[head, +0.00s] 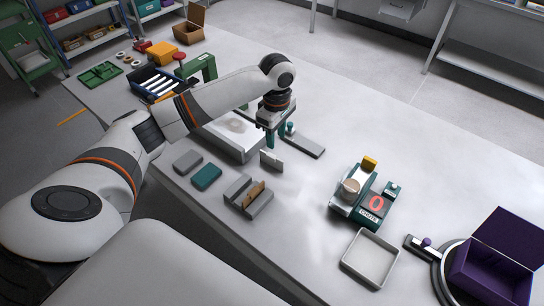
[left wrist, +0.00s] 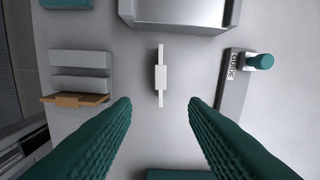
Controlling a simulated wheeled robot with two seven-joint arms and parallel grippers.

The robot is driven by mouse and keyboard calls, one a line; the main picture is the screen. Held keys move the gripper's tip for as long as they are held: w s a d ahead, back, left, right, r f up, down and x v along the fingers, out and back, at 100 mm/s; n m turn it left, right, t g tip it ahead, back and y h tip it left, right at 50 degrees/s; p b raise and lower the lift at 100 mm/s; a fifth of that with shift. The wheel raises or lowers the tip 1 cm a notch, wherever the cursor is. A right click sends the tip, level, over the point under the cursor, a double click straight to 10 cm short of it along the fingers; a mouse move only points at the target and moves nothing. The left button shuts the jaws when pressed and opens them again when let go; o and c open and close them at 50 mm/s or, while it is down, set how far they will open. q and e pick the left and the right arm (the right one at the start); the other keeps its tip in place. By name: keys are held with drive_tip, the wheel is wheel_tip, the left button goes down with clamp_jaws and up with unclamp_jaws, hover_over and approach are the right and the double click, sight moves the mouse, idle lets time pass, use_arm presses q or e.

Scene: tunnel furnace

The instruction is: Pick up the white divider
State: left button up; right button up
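The white divider (head: 272,159) is a small thin upright plate on the table, just in front of the grey tray; it also shows in the left wrist view (left wrist: 161,76), standing edge-on with a thicker middle. My left gripper (head: 275,138) is above it, pointing down. In the left wrist view my two green ribbed fingers (left wrist: 159,103) are wide apart with nothing between them, and the divider lies centred just ahead of the tips. It looks untouched. My right gripper is not in view.
A grey slotted holder (head: 238,187) with a brown divider (head: 256,190) stands nearby. A grey guide (head: 307,147) with a teal knob (left wrist: 261,61) lies right of the divider. The grey tray (head: 240,151) is behind. The table between the guide and the teal device (head: 342,205) is clear.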

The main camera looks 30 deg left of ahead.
sight(271, 155)
use_arm(q)
drive_tip(key=f, duration=0.3)
drive_tip(key=shift+a+f, duration=0.2)
drive_tip(key=shift+f, duration=0.05)
drive_tip(key=f+p, duration=0.1)
drive_tip(key=f, duration=0.1)
drive_tip(key=a+f, duration=0.1)
drive_tip(key=f, duration=0.1)
drive_tip(key=shift+f+p, duration=0.35)
drive_tip(key=shift+a+f, duration=0.1)
drive_tip(key=shift+f, duration=0.25)
clamp_jaws()
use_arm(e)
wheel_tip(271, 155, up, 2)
